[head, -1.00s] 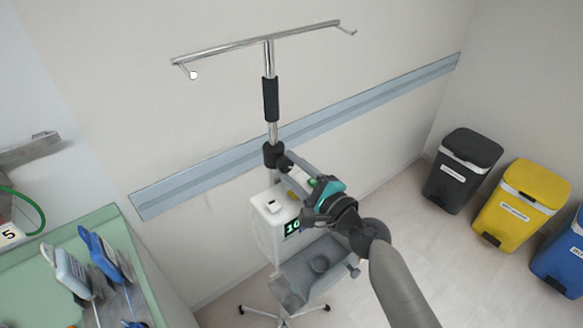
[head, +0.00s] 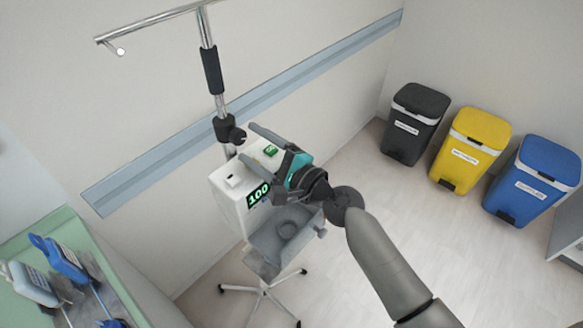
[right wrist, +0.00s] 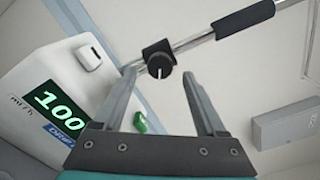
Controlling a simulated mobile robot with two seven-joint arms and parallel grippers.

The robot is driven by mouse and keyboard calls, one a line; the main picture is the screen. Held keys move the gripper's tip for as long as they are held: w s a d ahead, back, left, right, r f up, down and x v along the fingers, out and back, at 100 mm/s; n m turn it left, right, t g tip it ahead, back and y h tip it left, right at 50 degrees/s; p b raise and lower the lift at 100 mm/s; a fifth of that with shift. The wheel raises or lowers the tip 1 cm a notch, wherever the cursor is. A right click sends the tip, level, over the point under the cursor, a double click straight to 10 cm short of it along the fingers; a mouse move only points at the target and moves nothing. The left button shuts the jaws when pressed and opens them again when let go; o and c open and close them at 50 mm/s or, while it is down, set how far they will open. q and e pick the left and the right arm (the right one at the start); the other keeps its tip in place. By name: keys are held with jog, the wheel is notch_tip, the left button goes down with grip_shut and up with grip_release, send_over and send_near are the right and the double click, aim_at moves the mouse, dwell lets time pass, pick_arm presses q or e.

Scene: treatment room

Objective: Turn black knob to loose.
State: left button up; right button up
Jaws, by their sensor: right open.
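The black knob (head: 238,134) sits on a black clamp (head: 224,127) on the chrome pole, above the white pump box. In the right wrist view the knob (right wrist: 159,66) is round and dark, with a white pointer line on its face. My right gripper (head: 247,142) is open and empty, facing the knob from the right. In the right wrist view, the knob shows between the tips of the two grey fingers (right wrist: 157,74), with a gap on both sides. I cannot tell whether the tips reach its depth. My left gripper is not in view.
A wall rail (head: 160,160) runs behind. Black, yellow and blue bins (head: 471,150) stand right.

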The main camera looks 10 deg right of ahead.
jog(key=b+v, duration=0.3)
jog(key=v, duration=0.9)
jog(key=shift+s, duration=0.2)
